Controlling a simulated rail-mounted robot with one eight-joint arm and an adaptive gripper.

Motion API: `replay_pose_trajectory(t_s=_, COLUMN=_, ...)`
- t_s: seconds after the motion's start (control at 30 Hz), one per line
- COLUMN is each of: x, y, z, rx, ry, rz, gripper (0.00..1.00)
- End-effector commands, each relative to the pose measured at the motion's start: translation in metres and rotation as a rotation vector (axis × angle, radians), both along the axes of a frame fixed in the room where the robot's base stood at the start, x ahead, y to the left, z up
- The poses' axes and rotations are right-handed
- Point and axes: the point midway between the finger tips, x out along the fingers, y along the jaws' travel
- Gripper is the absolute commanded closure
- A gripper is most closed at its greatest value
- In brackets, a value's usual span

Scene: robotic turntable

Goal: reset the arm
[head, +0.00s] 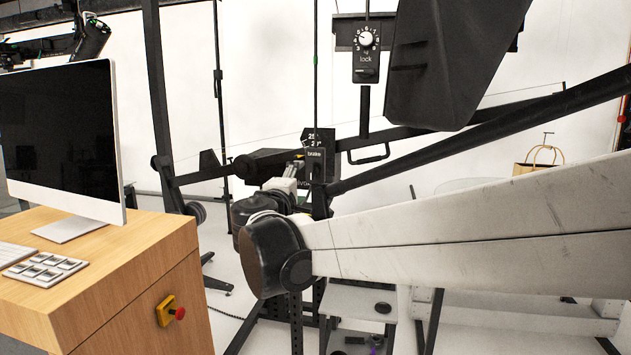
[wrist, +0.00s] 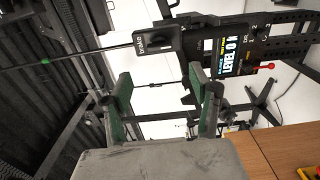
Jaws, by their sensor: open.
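My gripper (wrist: 159,88) shows in the wrist view with its two green-padded fingers spread apart. The gap between them is empty, with dark rig parts and white floor visible beyond. In the head view my pale arm reaches in from the right to a dark joint at the middle. The gripper itself is mostly hidden there and hard to tell from the rig behind it.
A wooden desk (head: 105,275) with a monitor (head: 62,140), a keypad (head: 45,268) and a red stop button (head: 170,311) stands at left. Black rig bars (head: 440,150) cross behind my arm. A brake box (wrist: 158,40) and a level panel (wrist: 240,50) lie beyond my fingers.

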Motion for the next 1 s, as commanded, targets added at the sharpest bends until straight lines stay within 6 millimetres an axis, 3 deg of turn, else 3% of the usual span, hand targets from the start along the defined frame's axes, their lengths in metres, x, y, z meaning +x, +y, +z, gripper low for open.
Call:
replay_pose_trajectory(t_s=0.33, x=-0.002, y=-0.001, z=0.000, rx=0.001, ry=0.001, rz=-0.001, gripper=0.43)
replay_pose_trajectory(t_s=0.47, x=-0.007, y=-0.020, z=-0.003, rx=0.037, ry=0.024, rz=-0.023, gripper=0.43)
replay_pose_trajectory(t_s=0.67, x=-0.040, y=-0.104, z=-0.024, rx=0.220, ry=0.134, rz=-0.130, gripper=0.43)
replay_pose_trajectory(t_s=0.8, x=-0.077, y=-0.164, z=-0.049, rx=0.384, ry=0.222, rz=-0.218, gripper=0.43)
replay_pose_trajectory(t_s=1.0, x=-0.142, y=-0.228, z=-0.089, rx=0.627, ry=0.333, rz=-0.335, gripper=0.43)
